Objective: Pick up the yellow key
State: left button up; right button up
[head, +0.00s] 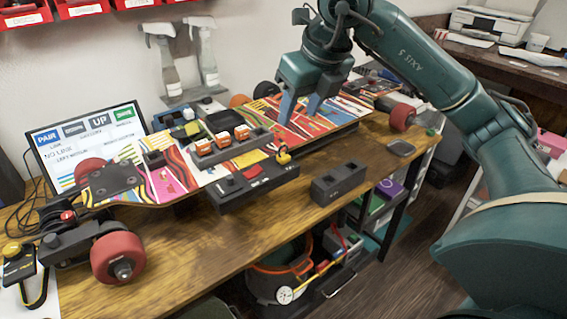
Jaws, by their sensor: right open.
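The yellow key (283,156) is small and stands at the right end of a long black box (255,184) at the front edge of the board. Its lower part looks dark, and I cannot tell how deep it sits. My right gripper (299,113) is open and empty, pointing down above the colourful board (325,122). It is above and slightly right of the key in the picture, apart from it. My left gripper is not in view.
Orange-and-white blocks (242,132) sit in a grey rack behind the black box. A dark two-slot block (338,183) stands on the wooden table to the right. A screen (85,138) and red wheels (118,257) are at left. Bare table (215,245) lies in front.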

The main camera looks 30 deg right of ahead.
aim_at(285, 150)
jog(key=x, duration=0.6)
jog(key=b+x, duration=0.1)
jog(key=x, duration=0.5)
jog(key=shift+d+f, duration=0.15)
jog(key=shift+f, duration=0.15)
grip_shut()
